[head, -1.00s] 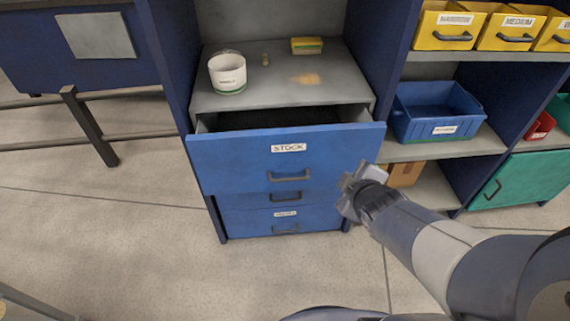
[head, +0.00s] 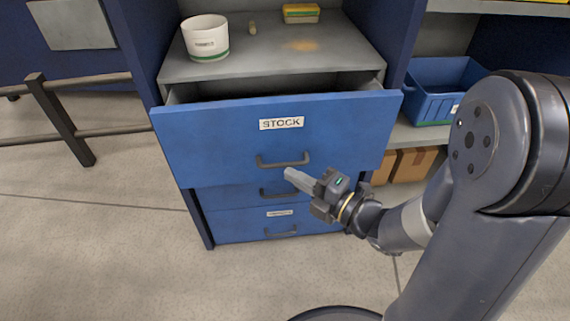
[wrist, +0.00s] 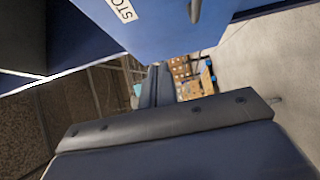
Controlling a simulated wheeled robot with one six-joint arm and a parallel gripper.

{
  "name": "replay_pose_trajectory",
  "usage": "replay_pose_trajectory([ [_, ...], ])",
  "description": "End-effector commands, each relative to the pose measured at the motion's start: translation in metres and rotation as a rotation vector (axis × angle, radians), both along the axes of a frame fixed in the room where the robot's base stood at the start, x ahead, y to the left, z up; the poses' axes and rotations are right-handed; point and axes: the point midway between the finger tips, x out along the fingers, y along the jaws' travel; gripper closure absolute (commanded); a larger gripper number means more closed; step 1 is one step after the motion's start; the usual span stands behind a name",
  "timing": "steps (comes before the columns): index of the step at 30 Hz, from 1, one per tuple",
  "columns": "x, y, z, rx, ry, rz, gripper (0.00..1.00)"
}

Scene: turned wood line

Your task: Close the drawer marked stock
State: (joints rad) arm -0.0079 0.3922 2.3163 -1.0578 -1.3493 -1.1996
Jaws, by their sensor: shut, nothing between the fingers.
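The blue stock drawer (head: 225,141) is the top drawer of the cabinet and stands pulled out, with a dark gap behind its front. Its white STOCK label (head: 281,123) and dark handle (head: 283,160) face me. My gripper (head: 289,174) is shut and empty, just below and in front of the right part of the handle. I cannot tell whether it touches the drawer. In the wrist view the drawer front (wrist: 160,25) fills the top, with part of the label and the handle (wrist: 195,10), and the shut fingers (wrist: 155,85) point past it.
Lower drawers (head: 237,226) below look closed. A white tub (head: 206,38) and a yellow box (head: 301,13) stand on the cabinet top. A blue bin (head: 432,92) and cardboard boxes (head: 413,164) sit on shelves at right. The floor in front (head: 130,240) is clear.

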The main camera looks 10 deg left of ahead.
Motion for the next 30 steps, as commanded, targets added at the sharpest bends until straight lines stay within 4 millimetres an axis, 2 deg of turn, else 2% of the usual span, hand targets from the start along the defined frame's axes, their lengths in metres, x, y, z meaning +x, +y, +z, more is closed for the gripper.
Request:
replay_pose_trajectory([
  [5,0.010,0.020,0.000,0.000,0.002,0.005,1.00],
  [18,0.053,0.083,-0.001,0.001,0.002,0.000,1.00],
  [24,0.079,0.086,0.000,0.002,0.003,-0.004,1.00],
  [30,0.087,0.088,0.000,0.000,0.004,-0.004,1.00],
])
